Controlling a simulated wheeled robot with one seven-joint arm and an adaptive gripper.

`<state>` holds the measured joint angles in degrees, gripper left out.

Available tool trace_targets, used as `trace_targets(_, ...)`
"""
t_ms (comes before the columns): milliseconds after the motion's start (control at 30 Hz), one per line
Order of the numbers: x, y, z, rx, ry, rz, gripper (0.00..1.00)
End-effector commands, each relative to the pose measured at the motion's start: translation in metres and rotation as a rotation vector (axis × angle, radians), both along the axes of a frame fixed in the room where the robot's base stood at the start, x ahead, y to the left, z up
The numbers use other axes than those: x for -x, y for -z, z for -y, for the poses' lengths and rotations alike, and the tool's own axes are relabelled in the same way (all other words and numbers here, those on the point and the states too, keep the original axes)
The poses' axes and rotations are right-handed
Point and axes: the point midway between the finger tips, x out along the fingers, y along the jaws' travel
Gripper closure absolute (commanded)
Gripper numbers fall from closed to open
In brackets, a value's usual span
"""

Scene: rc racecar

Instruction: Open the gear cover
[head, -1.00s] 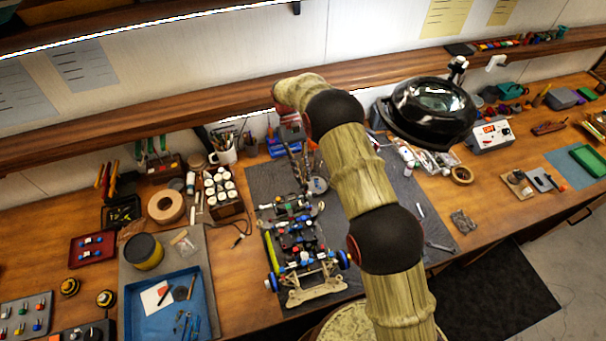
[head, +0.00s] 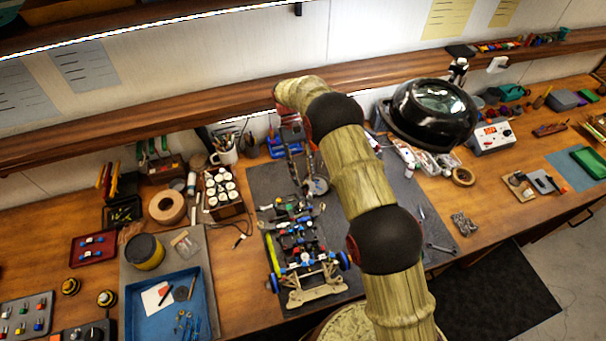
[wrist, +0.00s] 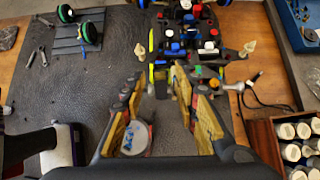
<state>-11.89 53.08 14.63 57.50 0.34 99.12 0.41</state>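The RC car chassis (head: 303,243) lies on the dark mat, with blue-rimmed wheels at its near end and a yellow strip along its left side. In the wrist view the chassis (wrist: 188,42) fills the top middle, with blue, red, white and black parts. I cannot tell which part is the gear cover. My gripper (head: 304,168) hangs above the mat just beyond the chassis's far end. In the wrist view my gripper (wrist: 168,80) is open, its yellow-padded fingers apart with nothing held between them. The fingertips appear close to the chassis end; contact cannot be told.
A round tin (wrist: 135,138) lies on the mat beneath my fingers. A rack of white-capped jars (head: 221,190) stands left of the mat. A black magnifier lamp (head: 432,112) is at right. A blue tray (head: 170,318) is at left.

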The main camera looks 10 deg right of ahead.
Motion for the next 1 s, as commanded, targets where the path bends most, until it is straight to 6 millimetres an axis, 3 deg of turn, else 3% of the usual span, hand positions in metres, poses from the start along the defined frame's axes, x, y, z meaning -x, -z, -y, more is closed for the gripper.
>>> trace_targets(267, -0.003, -0.003, -0.001, 0.0, 0.0, -0.001, 0.7)
trace_targets(700, -0.047, -0.046, -0.009, 0.0, 0.0, 0.001, 0.7)
trace_targets(1000, -0.052, -0.053, -0.01, 0.0, 0.0, -0.001, 0.7)
